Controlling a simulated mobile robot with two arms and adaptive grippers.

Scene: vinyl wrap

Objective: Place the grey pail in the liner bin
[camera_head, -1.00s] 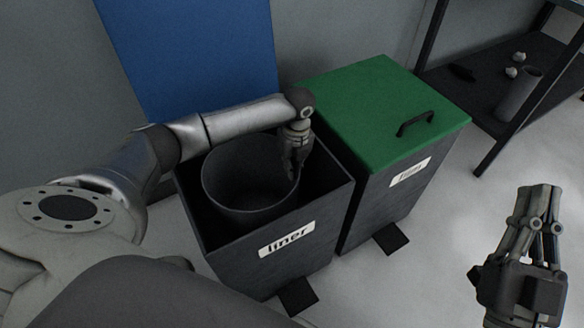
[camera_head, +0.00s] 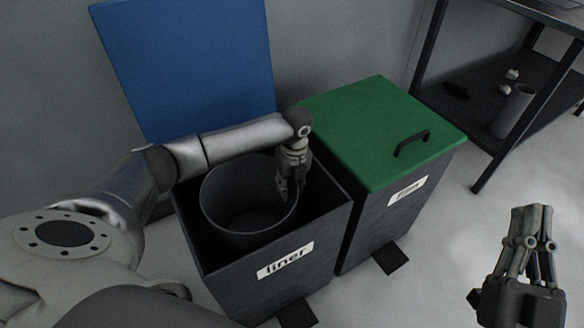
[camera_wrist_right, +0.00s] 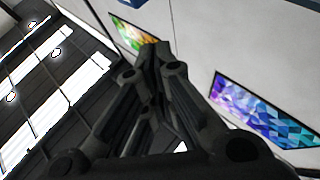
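The grey pail (camera_head: 228,200) is upright inside the open dark bin labelled "liner" (camera_head: 285,260), its rim near the level of the bin's walls. My left gripper (camera_head: 290,190) points down at the right side of the pail's rim, its fingers at the wall there. Whether they pinch the rim is too small and dark to tell. The pail's underside is hidden by the bin's front wall. My right gripper (camera_head: 532,212) is empty at the lower right, away from the bins, pointing up. Its fingers come together in the right wrist view (camera_wrist_right: 158,50).
A blue panel (camera_head: 190,70) stands upright behind the liner bin. A second bin with a closed green lid (camera_head: 375,125) and black handle (camera_head: 411,143) stands to its right. A dark shelf (camera_head: 475,100) at the upper right bears a grey cylinder (camera_head: 512,112) and small items. Floor is clear in front of the shelf.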

